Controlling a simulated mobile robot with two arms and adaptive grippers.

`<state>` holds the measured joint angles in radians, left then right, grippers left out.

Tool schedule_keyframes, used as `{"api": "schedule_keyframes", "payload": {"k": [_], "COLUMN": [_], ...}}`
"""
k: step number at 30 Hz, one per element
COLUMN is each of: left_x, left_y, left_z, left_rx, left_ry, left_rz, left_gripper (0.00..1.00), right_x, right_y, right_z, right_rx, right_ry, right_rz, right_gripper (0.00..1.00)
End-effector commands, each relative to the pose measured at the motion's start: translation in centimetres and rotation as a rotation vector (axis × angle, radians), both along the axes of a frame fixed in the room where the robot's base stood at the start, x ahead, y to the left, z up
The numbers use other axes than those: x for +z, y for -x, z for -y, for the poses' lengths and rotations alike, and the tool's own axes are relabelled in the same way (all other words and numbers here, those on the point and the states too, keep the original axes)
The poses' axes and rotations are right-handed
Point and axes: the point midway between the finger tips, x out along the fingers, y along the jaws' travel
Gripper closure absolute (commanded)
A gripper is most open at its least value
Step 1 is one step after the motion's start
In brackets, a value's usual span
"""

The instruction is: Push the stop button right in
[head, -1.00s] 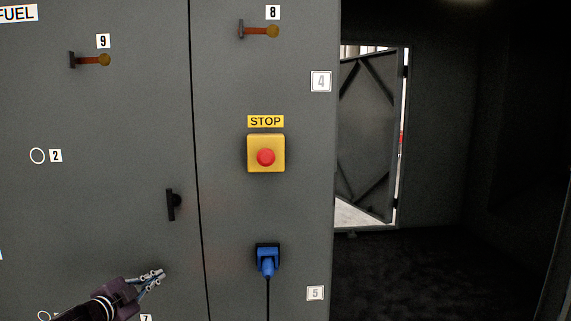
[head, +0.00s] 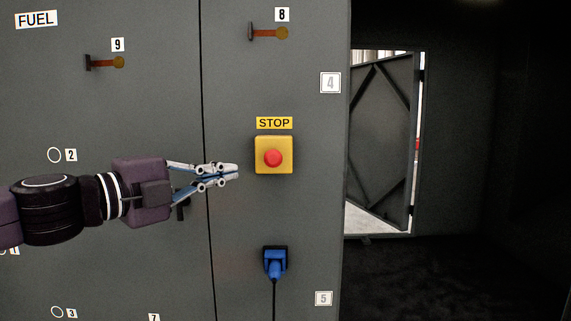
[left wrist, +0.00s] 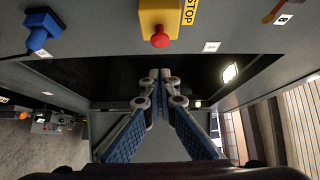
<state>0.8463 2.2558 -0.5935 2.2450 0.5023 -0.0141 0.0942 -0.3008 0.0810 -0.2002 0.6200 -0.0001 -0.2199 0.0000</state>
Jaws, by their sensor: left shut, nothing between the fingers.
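The stop button (head: 272,158) is a red mushroom head on a yellow box (head: 261,169), under a yellow STOP label (head: 274,123) on the grey cabinet. The button stands out from its box in the left wrist view (left wrist: 160,40). My left gripper (head: 236,172) is shut and empty, to the left of the yellow box and slightly lower than the button, pointing right. In the left wrist view its closed fingertips (left wrist: 160,75) lie below the button in the picture, apart from it. My right gripper is not in view.
A blue plug (head: 275,262) with a hanging cable sits below the button. A black door handle (head: 183,209) is partly behind my left gripper. Levers (head: 268,32) are higher up. An open doorway with a dark door (head: 385,140) is to the right.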

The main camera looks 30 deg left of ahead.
Motion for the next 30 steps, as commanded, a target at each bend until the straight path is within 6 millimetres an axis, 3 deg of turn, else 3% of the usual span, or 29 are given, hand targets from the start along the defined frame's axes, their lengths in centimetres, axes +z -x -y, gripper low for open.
{"api": "schedule_keyframes", "payload": {"k": [6,17,23,30], "left_x": [0.2,0.3,0.4,0.5], "left_y": [1.8,1.8,0.5,-3.0], "left_z": [0.6,0.6,1.0,1.6], "left_rx": [0.011,0.011,0.006,0.005], "left_ry": [-0.025,-0.026,-0.025,-0.021], "left_rz": [-0.002,-0.001,-0.003,-0.004], "left_gripper": [1.00,1.00,1.00,1.00], "right_x": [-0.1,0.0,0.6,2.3], "right_y": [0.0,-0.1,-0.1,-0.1], "right_z": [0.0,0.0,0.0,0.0], "right_rx": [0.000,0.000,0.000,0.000], "right_ry": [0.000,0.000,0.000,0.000], "right_rz": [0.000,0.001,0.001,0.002], "right_gripper": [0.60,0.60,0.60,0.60]}}
